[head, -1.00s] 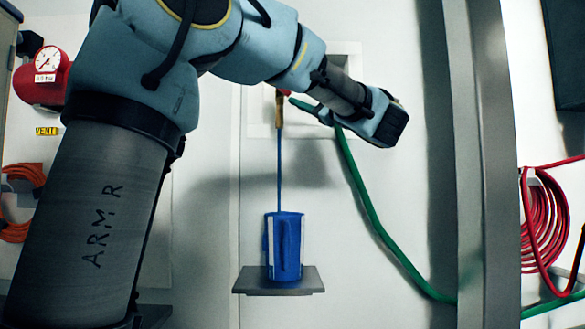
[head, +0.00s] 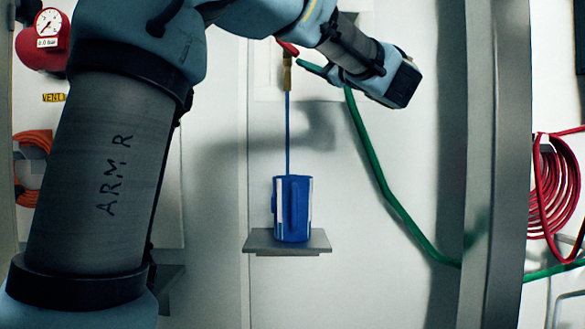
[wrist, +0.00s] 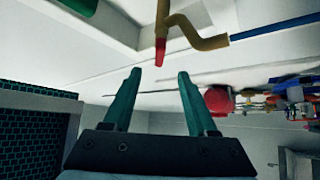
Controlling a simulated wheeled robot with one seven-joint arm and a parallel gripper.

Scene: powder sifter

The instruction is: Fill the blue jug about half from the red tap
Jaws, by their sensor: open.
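The blue jug (head: 292,210) stands upright on a small grey shelf (head: 260,243), its handle and pale side strips facing me. A thin blue stream (head: 288,135) runs from the brass tap (head: 287,72) down into the jug. The level inside cannot be seen. The tap's red lever (head: 288,48) slants at the top; its red tip (wrist: 160,50) also shows in the wrist view. My gripper (head: 303,66) is open and empty, just below and right of the lever. In the wrist view its two green fingers (wrist: 161,76) point at the red tip, apart from it.
A green hose (head: 385,190) hangs on the wall behind my wrist. A grey upright post (head: 495,180) stands to the right, with a coiled red hose (head: 555,190) beyond it. A pressure gauge (head: 48,22) is at upper left. The wall beside the jug is clear.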

